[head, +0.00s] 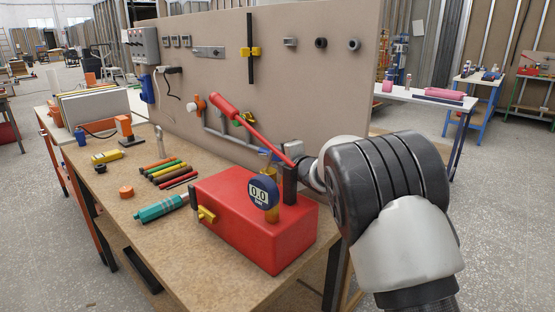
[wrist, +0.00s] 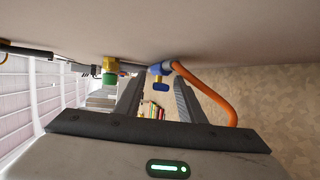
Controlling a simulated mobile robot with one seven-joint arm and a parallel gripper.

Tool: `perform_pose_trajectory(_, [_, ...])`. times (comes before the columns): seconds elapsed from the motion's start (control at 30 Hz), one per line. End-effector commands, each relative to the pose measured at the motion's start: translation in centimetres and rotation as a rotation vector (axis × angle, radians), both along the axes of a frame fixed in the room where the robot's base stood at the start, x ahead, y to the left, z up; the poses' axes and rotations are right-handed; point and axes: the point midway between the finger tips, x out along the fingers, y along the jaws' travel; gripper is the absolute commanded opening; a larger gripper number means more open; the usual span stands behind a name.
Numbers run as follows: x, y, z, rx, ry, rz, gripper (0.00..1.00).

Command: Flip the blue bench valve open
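The blue valve (wrist: 158,71) sits on a pipe along the board in the wrist view. Its blue handle lies between the tips of my gripper (wrist: 158,85), as seen from the wrist. The two dark fingers are apart, with a clear gap and nothing held. I cannot tell whether they touch the handle. In the head view, a small blue part (head: 267,153) shows behind the red pump, partly covered. My fingers are mostly hidden there behind the pump and its lever.
A red pump box (head: 260,225) with a gauge (head: 263,192) and a raised red lever (head: 258,132) stands close to my arm. An orange hose (wrist: 215,95) curves beside the right finger. A yellow-green valve (wrist: 110,72) is on the same pipe. The upright board (head: 215,85) is close behind.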

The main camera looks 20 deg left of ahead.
Motion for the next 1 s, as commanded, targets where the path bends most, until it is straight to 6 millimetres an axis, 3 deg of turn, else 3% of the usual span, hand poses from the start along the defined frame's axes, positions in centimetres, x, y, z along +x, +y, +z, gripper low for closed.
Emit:
perform_pose_trajectory(0.33, [0.0, 0.0, 0.5, 0.001, -0.001, 0.0, 0.36])
perform_pose_trajectory(0.8, [0.0, -0.1, 8.9, 0.002, -0.002, -0.001, 0.36])
perform_pose_trajectory(1.0, [0.0, 0.0, 10.0, 0.001, 0.0, -0.001, 0.36])
